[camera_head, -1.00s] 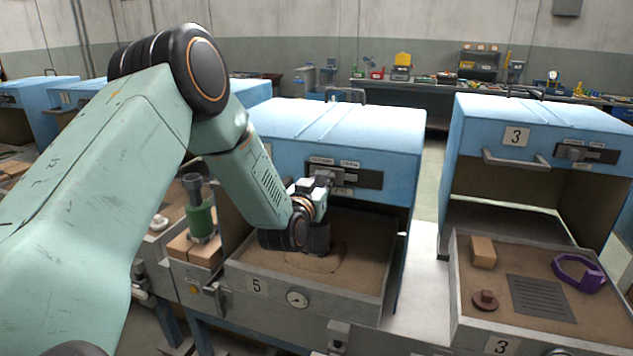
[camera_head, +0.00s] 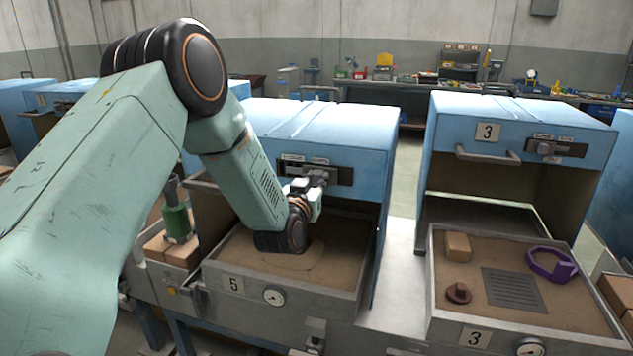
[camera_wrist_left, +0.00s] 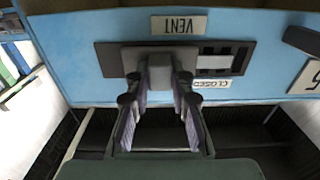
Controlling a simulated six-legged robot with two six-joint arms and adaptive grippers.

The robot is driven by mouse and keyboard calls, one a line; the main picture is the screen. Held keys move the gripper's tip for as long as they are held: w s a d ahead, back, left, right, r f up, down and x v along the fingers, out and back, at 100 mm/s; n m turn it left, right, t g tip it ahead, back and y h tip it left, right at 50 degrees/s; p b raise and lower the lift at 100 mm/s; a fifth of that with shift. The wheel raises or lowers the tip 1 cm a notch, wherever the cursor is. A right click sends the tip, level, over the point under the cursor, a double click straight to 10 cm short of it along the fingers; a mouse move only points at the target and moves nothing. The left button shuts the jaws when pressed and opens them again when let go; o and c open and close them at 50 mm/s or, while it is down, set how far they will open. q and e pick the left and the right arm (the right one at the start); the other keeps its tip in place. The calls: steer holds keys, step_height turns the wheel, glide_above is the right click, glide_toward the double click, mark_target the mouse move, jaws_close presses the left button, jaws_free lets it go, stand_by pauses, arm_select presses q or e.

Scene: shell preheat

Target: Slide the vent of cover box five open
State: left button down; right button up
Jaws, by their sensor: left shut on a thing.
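Cover box five is the blue hood (camera_head: 335,125) over the tray marked 5 (camera_head: 233,284). Its vent is a dark strip (camera_head: 343,175) on the front face, with small labels above it. My left gripper (camera_head: 312,183) reaches the strip from the front. In the left wrist view, which shows the box upside down, the left gripper (camera_wrist_left: 160,85) is shut on the grey vent slider knob (camera_wrist_left: 160,70). Slots (camera_wrist_left: 222,50) show uncovered to the right of the slider, next to the CLOSED label (camera_wrist_left: 210,88). The VENT label (camera_wrist_left: 179,25) is also visible. My right gripper is not in view.
Box three (camera_head: 520,125) stands to the right, its tray holding a tan block (camera_head: 457,246), a purple ring (camera_head: 552,265) and a brown knobbed piece (camera_head: 458,292). A green cylinder (camera_head: 177,222) stands on tan blocks left of tray five. A gap separates the two boxes.

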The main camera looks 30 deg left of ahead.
arm_select(q)
steer(key=shift+d, duration=0.15)
steer(key=c, duration=1.5)
jaws_free()
steer(key=o, duration=0.3)
steer(key=shift+d+r, duration=0.15)
steer(key=shift+o, duration=0.2)
steer(key=shift+a, duration=0.2)
steer(key=shift+s, duration=0.2)
steer(key=v, duration=1.1)
steer(key=shift+s, duration=0.4)
steer(key=shift+w+d, duration=0.1)
